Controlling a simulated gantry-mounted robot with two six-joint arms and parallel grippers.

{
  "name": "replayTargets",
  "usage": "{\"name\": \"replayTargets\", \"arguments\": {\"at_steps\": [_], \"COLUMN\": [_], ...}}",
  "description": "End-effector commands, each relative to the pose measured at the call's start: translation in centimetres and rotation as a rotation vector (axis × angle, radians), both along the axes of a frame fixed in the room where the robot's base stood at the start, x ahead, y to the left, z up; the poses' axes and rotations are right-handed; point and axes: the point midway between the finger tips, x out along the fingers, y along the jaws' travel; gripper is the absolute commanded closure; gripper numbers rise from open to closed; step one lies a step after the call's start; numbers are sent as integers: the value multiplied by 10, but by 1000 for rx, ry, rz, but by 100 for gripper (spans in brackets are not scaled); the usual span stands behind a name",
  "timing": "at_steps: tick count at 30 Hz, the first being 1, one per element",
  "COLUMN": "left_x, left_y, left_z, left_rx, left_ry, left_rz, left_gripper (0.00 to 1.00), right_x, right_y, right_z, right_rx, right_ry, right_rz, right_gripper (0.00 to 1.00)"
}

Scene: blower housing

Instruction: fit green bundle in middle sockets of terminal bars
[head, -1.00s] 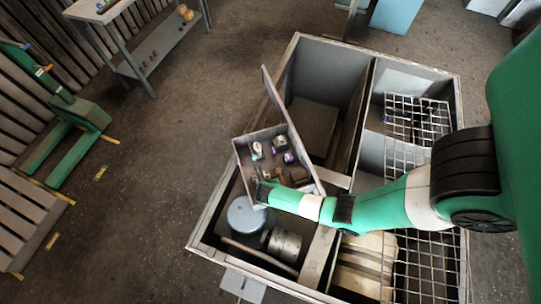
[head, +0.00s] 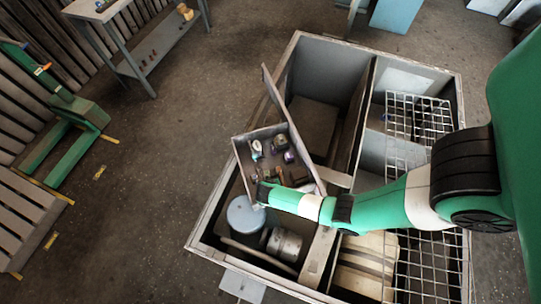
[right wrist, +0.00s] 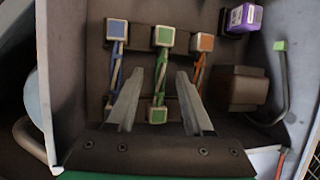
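In the right wrist view, the green bundle (right wrist: 160,78) runs lengthwise between the two fingers. Its upper green end block (right wrist: 164,36) is at the middle of the upper dark terminal bar (right wrist: 140,36). Its lower green end block (right wrist: 157,116) is at the middle of the lower terminal bar (right wrist: 178,108), which the fingers partly cover. I cannot tell how deep either end sits. My right gripper (right wrist: 160,74) is open, one finger on each side of the bundle, with gaps showing. In the head view, my right arm reaches into the open housing (head: 239,158). My left gripper is not in view.
A blue bundle (right wrist: 116,30) is left of the green one and an orange bundle (right wrist: 204,43) right of it. A purple block (right wrist: 243,18), a brown block (right wrist: 240,90) and a green-tipped cable (right wrist: 283,75) lie further right. The housing rests on a divided crate (head: 215,262).

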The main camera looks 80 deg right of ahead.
Motion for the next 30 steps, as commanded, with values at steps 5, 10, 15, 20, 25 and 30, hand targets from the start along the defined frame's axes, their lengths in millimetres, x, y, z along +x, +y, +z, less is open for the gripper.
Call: {"name": "replayTargets", "arguments": {"at_steps": [5,10,15,20,25,30], "left_x": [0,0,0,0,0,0], "left_y": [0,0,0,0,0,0], "left_z": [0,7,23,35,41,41], "left_rx": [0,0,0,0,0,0], "left_ry": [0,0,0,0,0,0], "left_rz": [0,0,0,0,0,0], "left_gripper": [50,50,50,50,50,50], "right_x": [0,-1,-2,-5,-7,-8], "right_y": [0,4,19,35,46,49], "right_z": [0,11,45,79,101,106], "right_rx": [0,0,-1,0,0,0], "right_ry": [0,1,-3,-4,-2,0], "right_rz": [0,2,4,4,2,1], "right_gripper": [49,49,49,49,49,49]}}
